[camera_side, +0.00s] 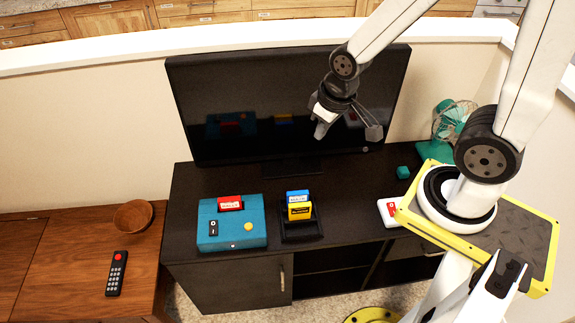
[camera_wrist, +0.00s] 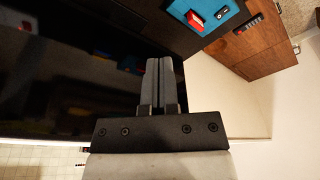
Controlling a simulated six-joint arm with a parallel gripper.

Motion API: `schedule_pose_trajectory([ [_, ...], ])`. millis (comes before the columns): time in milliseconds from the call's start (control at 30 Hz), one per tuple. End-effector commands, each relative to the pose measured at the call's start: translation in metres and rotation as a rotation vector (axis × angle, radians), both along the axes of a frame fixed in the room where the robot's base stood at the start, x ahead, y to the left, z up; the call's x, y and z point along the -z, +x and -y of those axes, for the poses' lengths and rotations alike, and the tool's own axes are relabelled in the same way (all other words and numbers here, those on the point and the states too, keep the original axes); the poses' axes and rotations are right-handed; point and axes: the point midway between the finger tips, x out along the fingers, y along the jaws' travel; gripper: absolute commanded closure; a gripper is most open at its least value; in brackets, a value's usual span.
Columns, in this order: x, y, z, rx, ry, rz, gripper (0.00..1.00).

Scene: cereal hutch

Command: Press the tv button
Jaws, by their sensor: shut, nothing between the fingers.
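The black television (camera_side: 270,110) stands at the back of the dark cabinet, its screen facing the room. A small pale mark (camera_side: 366,148) shows at its lower right edge; I cannot tell whether it is a button. The dark screen (camera_wrist: 50,70) fills the left of the wrist view. My gripper (camera_side: 320,130) is in front of the screen, above the cabinet top, and touches nothing that I can see. In the wrist view its two grey fingers (camera_wrist: 162,62) are together and empty. A black remote (camera_side: 117,273) with a red button lies on the wooden side table.
A green fan (camera_side: 445,125) stands right; a wooden bowl (camera_side: 133,215) stands left.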

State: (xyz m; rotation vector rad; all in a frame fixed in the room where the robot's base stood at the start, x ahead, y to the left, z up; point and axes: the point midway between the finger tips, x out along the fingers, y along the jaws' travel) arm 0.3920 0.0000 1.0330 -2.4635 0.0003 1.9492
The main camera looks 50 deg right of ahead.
Motion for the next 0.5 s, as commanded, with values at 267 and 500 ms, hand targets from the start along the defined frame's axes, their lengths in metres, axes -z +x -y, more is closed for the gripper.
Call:
schedule_pose_trajectory([
  [267, 0.008, 0.008, 0.008, 0.044, 0.003, 0.014, 1.00],
  [500, 0.027, 0.027, 0.030, 0.156, 0.012, 0.051, 1.00],
])
